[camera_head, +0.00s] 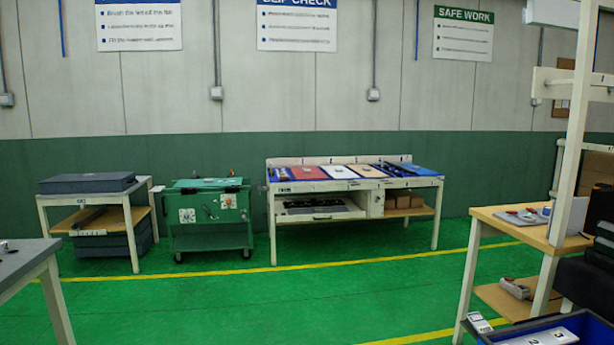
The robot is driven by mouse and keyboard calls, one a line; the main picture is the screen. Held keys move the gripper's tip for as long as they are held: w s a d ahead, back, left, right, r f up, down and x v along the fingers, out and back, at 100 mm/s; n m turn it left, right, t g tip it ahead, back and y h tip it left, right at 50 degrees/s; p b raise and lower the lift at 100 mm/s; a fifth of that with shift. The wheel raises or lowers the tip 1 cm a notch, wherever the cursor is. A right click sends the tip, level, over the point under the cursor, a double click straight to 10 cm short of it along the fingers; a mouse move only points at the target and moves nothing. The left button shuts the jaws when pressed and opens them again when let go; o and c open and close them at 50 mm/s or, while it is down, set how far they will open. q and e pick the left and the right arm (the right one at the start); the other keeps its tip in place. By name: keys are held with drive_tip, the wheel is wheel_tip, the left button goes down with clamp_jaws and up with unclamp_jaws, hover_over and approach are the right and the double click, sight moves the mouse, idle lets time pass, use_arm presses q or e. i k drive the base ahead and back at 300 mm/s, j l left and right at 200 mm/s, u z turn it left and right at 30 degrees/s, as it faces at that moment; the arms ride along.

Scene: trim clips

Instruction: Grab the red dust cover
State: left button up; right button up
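A flat reddish rectangle (308,173) lies on top of the long workbench by the far wall, among blue, white and tan rectangles. From here I cannot tell whether it is the red dust cover. Neither of my grippers is in view.
The workbench (440,183) has a drawer and lower shelf. A green cart (208,236) and a table with a dark case (87,183) stand left of it. A grey table (22,262) is at near left, a blue bin (590,327) at near right. The green floor (290,310) between is clear.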

sight(307, 172)
drive_tip(key=i+j+z, duration=0.15)
drive_tip(key=i, duration=5.55)
drive_tip(key=l, duration=0.1)
